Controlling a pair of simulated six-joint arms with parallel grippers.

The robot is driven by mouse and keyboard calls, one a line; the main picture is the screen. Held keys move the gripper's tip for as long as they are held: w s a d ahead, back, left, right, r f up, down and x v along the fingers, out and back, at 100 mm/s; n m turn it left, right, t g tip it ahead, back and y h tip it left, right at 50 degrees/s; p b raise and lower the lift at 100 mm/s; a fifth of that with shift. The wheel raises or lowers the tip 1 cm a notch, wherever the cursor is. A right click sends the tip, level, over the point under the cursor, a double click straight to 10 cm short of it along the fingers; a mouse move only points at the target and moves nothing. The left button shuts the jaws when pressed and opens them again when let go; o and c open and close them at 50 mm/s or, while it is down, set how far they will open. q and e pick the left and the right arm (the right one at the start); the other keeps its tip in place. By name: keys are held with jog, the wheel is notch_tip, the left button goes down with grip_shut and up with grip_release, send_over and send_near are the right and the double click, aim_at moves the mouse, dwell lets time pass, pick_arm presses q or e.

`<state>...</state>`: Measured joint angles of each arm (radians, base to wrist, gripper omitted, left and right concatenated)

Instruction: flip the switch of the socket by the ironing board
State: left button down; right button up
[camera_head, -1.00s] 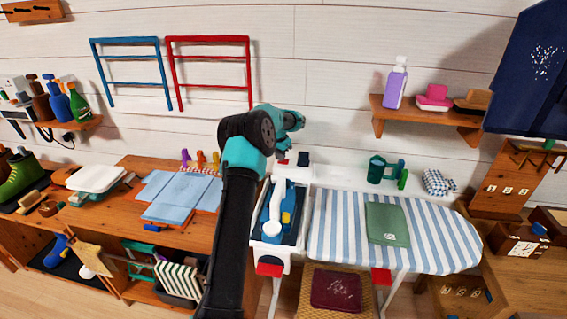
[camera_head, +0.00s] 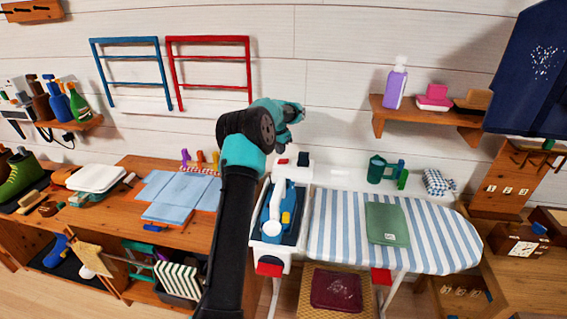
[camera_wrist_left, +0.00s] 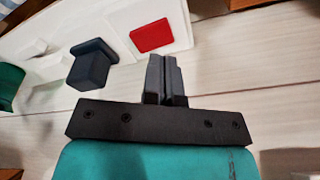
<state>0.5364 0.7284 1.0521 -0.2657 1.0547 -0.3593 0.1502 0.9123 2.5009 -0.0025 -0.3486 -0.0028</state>
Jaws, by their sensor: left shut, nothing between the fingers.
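The socket (camera_head: 293,152) is a white plate on the wall behind the left end of the ironing board (camera_head: 340,230). It carries a red switch (camera_head: 283,162) and a dark plug (camera_head: 304,159). In the left wrist view the red switch (camera_wrist_left: 152,35) sits on the white plate (camera_wrist_left: 120,18), with the dark plug (camera_wrist_left: 93,65) to its left. My left gripper (camera_head: 285,138) is just above the socket in the head view. In the wrist view its fingers (camera_wrist_left: 163,60) are shut and empty, close to the red switch; I cannot tell whether they touch the plate. My right gripper is out of view.
A blue iron (camera_head: 270,212) stands on its white holder at the board's left end. A green can (camera_head: 377,169) stands behind the board. A folded green cloth (camera_head: 388,223) lies on it. A wooden shelf (camera_head: 425,115) is on the wall at right.

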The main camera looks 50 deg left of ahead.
aim_at(281, 161)
pick_arm(q)
jog(key=shift+r, duration=1.8)
